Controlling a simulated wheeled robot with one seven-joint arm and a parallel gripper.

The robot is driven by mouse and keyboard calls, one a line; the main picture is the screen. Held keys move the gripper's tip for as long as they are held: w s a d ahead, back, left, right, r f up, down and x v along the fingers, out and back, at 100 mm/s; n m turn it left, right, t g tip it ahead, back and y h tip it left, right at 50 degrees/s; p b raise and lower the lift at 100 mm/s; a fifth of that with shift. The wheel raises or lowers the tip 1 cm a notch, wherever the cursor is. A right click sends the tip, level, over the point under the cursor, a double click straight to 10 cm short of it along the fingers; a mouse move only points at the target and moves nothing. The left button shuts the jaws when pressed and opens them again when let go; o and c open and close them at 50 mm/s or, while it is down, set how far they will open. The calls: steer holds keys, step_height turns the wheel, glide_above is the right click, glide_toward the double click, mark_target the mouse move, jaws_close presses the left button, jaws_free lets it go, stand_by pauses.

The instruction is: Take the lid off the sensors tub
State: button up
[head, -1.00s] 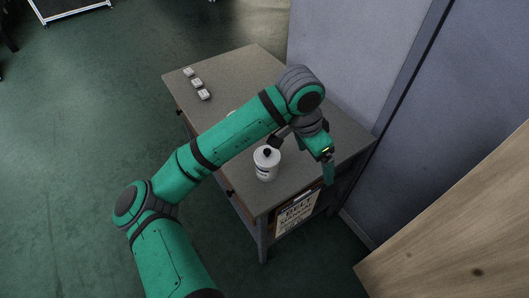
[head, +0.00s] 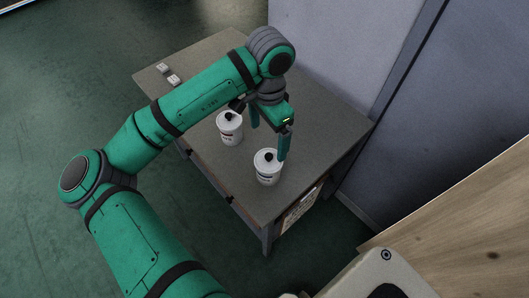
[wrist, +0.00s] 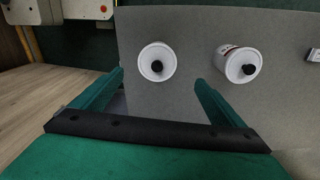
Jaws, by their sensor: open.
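Two white tubs with black-knobbed white lids stand upright on a grey table. The nearer tub (head: 267,174) shows in the wrist view (wrist: 157,62), ahead of and between my finger lines. The farther tub (head: 230,134) also shows there (wrist: 234,62), to the right of my right finger. Both lids are on. Their labels are too small to read, so I cannot tell which is the sensors tub. My gripper (head: 269,142) is open and empty, close to the nearer tub. One finger overlaps its far edge in the head view; contact is unclear.
The grey table (head: 320,125) has free room behind and right of the tubs. Small white blocks (head: 173,79) lie at its far left. A blue-grey wall panel (head: 330,50) stands behind it. A wooden surface (head: 470,235) is at the lower right.

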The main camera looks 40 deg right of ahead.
mark_target(268, 156)
steer(key=f, duration=0.4)
steer(key=shift+s+a, duration=0.25)
steer(key=shift+s, duration=0.05)
steer(key=shift+d+f, duration=0.15)
steer(key=shift+f, duration=2.45)
steer(key=c, duration=1.1)
